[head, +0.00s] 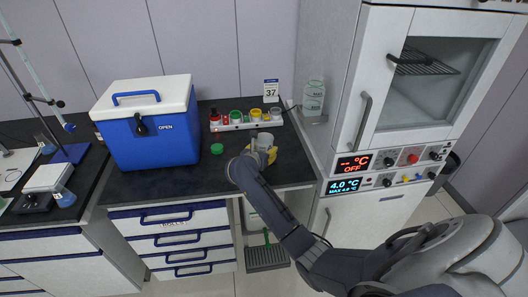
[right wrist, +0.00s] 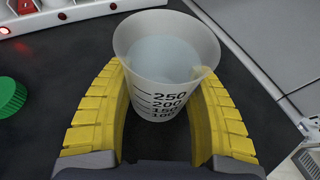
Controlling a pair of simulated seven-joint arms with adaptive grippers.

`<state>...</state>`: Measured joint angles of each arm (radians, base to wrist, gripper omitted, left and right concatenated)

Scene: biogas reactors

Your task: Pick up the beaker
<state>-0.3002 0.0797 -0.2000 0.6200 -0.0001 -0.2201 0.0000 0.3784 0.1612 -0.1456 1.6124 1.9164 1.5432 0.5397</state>
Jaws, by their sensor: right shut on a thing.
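The beaker (right wrist: 165,75) is a clear, tapered cup with black volume marks, seen large in the right wrist view. It is upright and seems to hold a pale liquid. In the head view the beaker (head: 264,139) shows small on the dark counter's right part. My right gripper (right wrist: 160,100) has yellow ribbed fingers, one on each side of the beaker, shut on it. In the head view the right gripper (head: 263,154) partly covers the beaker. Whether the beaker's base touches the counter is hard to tell. My left gripper is not in view.
A blue cooler box (head: 150,135) with a white lid stands left on the counter (head: 190,178). A green cap (head: 217,148) lies nearby. A white rack (head: 240,124) with coloured caps is behind the beaker.

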